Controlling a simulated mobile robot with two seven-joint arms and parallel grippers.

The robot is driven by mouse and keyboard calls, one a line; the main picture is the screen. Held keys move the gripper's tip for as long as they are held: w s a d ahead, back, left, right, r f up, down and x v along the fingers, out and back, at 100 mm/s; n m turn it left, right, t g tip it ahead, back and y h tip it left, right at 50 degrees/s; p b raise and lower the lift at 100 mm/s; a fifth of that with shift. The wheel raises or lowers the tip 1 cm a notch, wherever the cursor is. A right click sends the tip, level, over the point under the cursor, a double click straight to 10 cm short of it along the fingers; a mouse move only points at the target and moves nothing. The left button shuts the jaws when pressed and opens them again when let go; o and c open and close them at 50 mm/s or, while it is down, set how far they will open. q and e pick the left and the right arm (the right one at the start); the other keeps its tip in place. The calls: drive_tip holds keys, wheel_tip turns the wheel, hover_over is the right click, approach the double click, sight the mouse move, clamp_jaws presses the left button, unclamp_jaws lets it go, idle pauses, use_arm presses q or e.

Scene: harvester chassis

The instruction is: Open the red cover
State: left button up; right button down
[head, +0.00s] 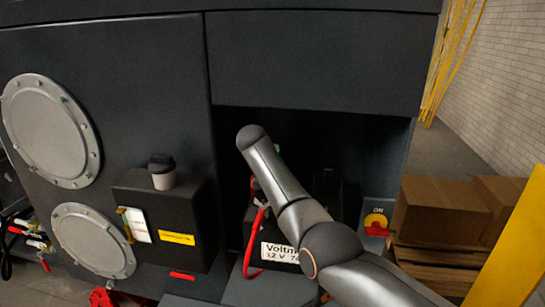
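A battery with a white label (282,259) reading "Voltm… 12 V 74" sits in the dark recess of the chassis. A red cable (250,246) loops down its left side. A small red piece (253,182) shows at the left edge of my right arm, just above the cable. I cannot tell if it is the red cover; most of that spot is hidden behind my arm. My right arm comes in from the lower right and crosses in front of the battery. Its gripper is hidden behind the arm. My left arm and gripper are not in view.
A red and yellow ON switch (376,221) is right of the recess. A black tank (163,215) with a grey cap stands left. Cardboard boxes (437,210) on a pallet and a yellow post (518,245) are at the right. The recess has upper and side edges.

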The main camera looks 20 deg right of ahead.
drive_tip(key=shift+w+d+r, duration=0.2)
drive_tip(key=shift+r, duration=0.45)
drive_tip(key=c, duration=1)
unclamp_jaws()
drive_tip(key=o, duration=0.3)
drive_tip(key=shift+s+f, duration=0.1)
drive_tip(key=shift+f, duration=0.05)
drive_tip(key=shift+o, duration=0.3)
drive_tip(key=shift+a+f, duration=0.1)
drive_tip(key=shift+f, duration=0.05)
drive_tip(key=b+v, duration=0.2)
drive_tip(key=v, duration=1)
drive_tip(key=shift+s+b, duration=0.2)
drive_tip(key=shift+b, duration=0.1)
